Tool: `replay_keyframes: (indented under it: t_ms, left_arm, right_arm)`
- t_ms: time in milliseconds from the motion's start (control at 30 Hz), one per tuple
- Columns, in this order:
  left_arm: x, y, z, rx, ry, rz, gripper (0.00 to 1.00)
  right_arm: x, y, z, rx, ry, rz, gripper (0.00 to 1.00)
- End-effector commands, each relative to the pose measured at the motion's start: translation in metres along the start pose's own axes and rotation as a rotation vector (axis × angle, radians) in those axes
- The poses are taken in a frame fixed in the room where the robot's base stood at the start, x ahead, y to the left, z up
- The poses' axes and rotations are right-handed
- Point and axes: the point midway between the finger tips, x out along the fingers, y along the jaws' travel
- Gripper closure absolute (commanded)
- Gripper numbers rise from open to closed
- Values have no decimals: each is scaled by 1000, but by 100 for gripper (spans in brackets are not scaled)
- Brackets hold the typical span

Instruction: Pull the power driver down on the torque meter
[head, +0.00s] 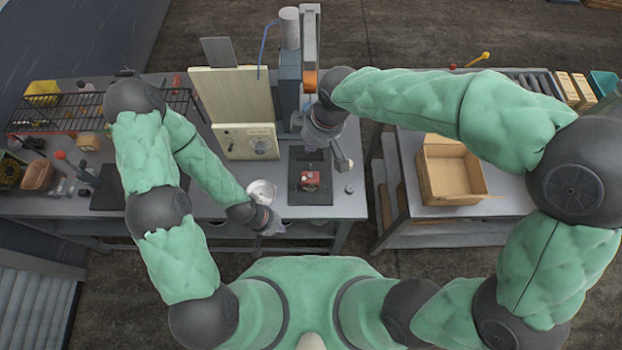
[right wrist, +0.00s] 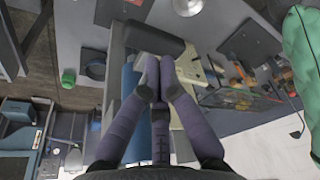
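A tall blue-grey column (head: 290,85) stands at the back of the bench. A grey tool with an orange part (head: 310,80), seemingly the power driver, is mounted beside it. A small red block (head: 311,181), seemingly the torque meter, sits on a black plate below.
A round metal dish (head: 262,191) is near my left gripper. A beige box with a dial (head: 262,147) stands left of the column. A black wire rack (head: 110,108) is at the left. An open cardboard box (head: 450,172) stands on the right table, across a gap.

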Motion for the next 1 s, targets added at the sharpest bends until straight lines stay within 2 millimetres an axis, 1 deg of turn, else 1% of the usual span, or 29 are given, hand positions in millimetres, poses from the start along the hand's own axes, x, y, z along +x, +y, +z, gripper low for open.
replay_keyframes:
  t_ms: [267, 1000]
  left_arm:
    - [2, -1, 0, 0, 0, 0, 100]
    - [25, -9, -1, 0, 0, 0, 100]
  right_arm:
    - [2, 0, 1, 0, 0, 0, 100]
    - [34, 0, 9, 0, -2, -1, 100]
